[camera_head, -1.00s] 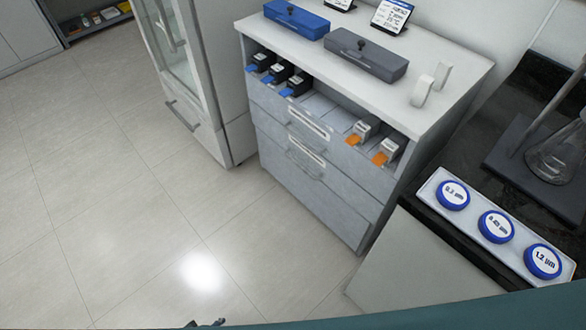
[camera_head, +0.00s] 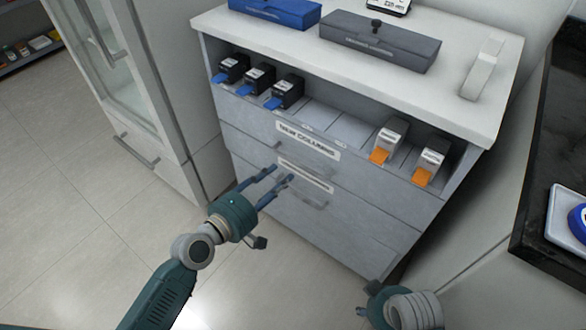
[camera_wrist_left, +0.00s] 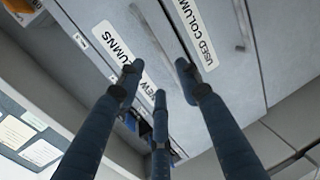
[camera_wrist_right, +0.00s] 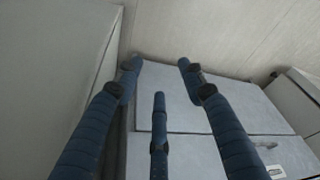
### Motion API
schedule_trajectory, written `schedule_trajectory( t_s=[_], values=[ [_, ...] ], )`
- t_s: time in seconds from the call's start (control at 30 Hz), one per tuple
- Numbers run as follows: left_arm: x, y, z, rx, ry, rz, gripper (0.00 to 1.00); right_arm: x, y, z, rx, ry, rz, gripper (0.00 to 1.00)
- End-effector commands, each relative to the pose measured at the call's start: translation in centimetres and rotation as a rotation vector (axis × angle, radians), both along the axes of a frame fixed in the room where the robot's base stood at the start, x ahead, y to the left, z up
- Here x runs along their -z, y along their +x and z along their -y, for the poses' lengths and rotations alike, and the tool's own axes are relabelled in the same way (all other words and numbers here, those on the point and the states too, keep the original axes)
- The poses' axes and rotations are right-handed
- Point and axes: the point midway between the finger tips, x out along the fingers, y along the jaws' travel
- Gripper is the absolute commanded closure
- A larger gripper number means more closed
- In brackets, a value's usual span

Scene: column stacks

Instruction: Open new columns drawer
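The new columns drawer (camera_head: 250,137) is the upper drawer of the grey cabinet, with a "NEW COLUMNS" label (camera_head: 307,140); it looks closed. Its label also shows in the left wrist view (camera_wrist_left: 118,46), with a thin bar handle (camera_wrist_left: 152,38) beside it. My left gripper (camera_head: 281,174) is open and empty in front of the drawer fronts, its fingers pointing at them near the handle. Whether it touches the handle cannot be told. My right gripper (camera_head: 364,298) is low by the cabinet's right corner; its fingers are open and empty in the right wrist view (camera_wrist_right: 158,75).
The used columns drawer (camera_head: 285,205) sits directly below, also closed. Black column boxes (camera_head: 285,91) and orange-marked boxes (camera_head: 430,160) stand on the open shelf above. A dark counter (camera_head: 535,215) is at the right. Floor at the left is clear.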

Motion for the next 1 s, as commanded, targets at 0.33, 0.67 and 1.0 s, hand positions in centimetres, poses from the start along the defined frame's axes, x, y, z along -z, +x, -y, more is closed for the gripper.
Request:
schedule_trajectory(
  t_s=[0.33, 0.67, 1.0],
  values=[
    [1.4, 4.9, 3.5, -0.001, 0.002, 0.0, 0.65, -3.2, -0.2, 0.1, 0.002, 0.001, 0.019, 0.6],
    [1.6, 5.9, 4.2, 0.0, 0.004, -0.001, 0.65, -4.2, -0.3, 0.1, 0.003, 0.001, 0.022, 0.6],
    [1.6, 5.9, 4.2, 0.0, 0.004, -0.001, 1.0, -4.2, -0.4, 0.2, 0.003, 0.001, 0.022, 0.6]
  ],
)
